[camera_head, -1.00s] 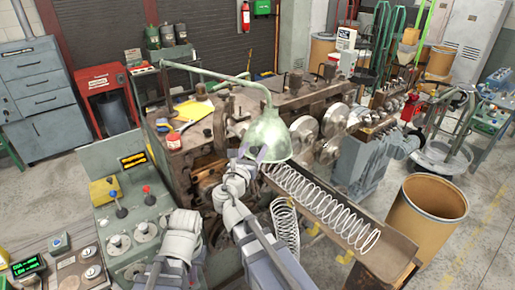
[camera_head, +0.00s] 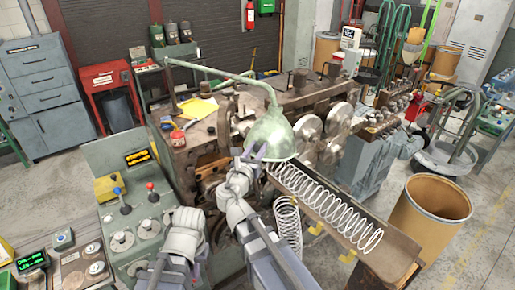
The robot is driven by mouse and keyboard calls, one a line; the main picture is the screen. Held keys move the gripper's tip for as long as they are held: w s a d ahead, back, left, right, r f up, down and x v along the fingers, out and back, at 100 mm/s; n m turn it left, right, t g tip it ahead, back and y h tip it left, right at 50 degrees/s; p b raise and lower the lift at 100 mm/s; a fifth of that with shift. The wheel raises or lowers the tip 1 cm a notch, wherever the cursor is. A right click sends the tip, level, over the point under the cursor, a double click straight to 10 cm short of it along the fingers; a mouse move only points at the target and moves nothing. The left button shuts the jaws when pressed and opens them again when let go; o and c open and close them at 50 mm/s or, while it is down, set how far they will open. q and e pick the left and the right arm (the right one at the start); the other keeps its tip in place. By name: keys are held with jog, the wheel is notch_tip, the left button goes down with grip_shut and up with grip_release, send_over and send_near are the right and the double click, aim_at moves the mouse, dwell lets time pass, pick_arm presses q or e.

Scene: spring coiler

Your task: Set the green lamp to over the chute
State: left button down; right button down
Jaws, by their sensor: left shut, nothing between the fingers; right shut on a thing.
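The green lamp (camera_head: 270,137) is a pale green bell-shaped shade on a long bent arm (camera_head: 215,72) that reaches in from a post at the left. The shade hangs by the upper left end of the chute (camera_head: 398,250), a sloping metal trough holding a long wire spring. My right gripper (camera_head: 252,153) is shut on the green lamp at the lower left rim of its shade; the fingertips are partly hard to make out. My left gripper (camera_head: 189,268) is shut and empty, low in the picture in front of the control panel, far from the lamp.
The coiling machine (camera_head: 205,135) stands behind my arms. A control panel (camera_head: 125,200) with knobs and levers is at the left. A second coil (camera_head: 288,228) hangs below the chute. A brown drum (camera_head: 430,215) stands at the chute's right. Open floor lies at far left.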

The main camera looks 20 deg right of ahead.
dwell(0.8)
jog(key=w+d+n+t+y, duration=0.2)
jog(key=w+d+n+y, duration=0.2)
jog(key=w+d, duration=1)
jog(key=d+y, duration=0.2)
jog(key=d, duration=0.1)
jog(key=shift+w+d+r+n+t+y, duration=0.15)
jog(key=shift+w+d+n+t+y, duration=0.05)
jog(key=shift+d+n+t+y, duration=0.1)
jog(key=c, duration=0.8)
grip_release()
jog(key=shift+c, duration=0.2)
jog(key=shift+o, duration=1.3)
jog(key=shift+d, duration=0.1)
